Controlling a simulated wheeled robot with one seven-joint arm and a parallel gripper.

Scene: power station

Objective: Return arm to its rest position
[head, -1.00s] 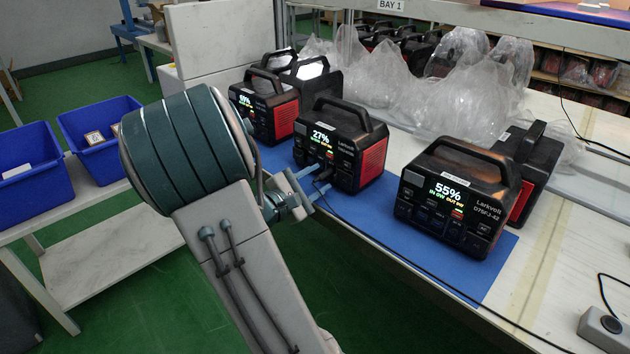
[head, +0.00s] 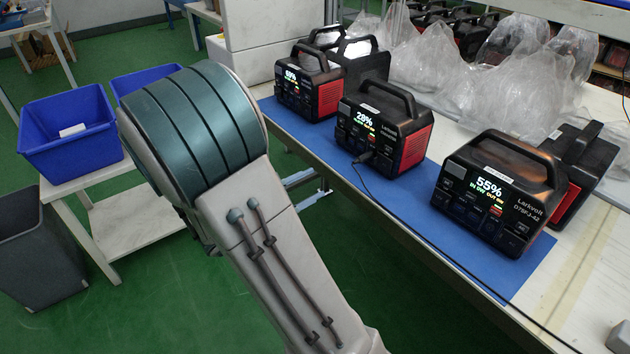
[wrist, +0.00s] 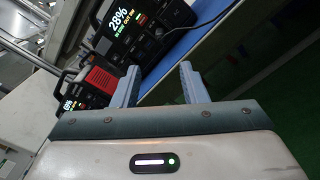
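My gripper (wrist: 157,86) shows in the wrist view with its two blue-grey fingers apart and nothing between them. In the head view my arm hides it. The middle power station (head: 384,125) stands upright on the blue mat (head: 440,240), its screen at 28% and a black cable plugged into its front. It also shows beyond the fingers in the wrist view (wrist: 140,38). The 55% station (head: 495,195) stands to its right and another lit station (head: 309,85) to its left.
Two blue bins (head: 68,138) sit on a white side table at left, above a grey waste bin (head: 50,250). Clear plastic bags (head: 535,75) lie behind the stations. A grey box with a button (head: 620,338) is at bottom right. Green floor lies open below my arm.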

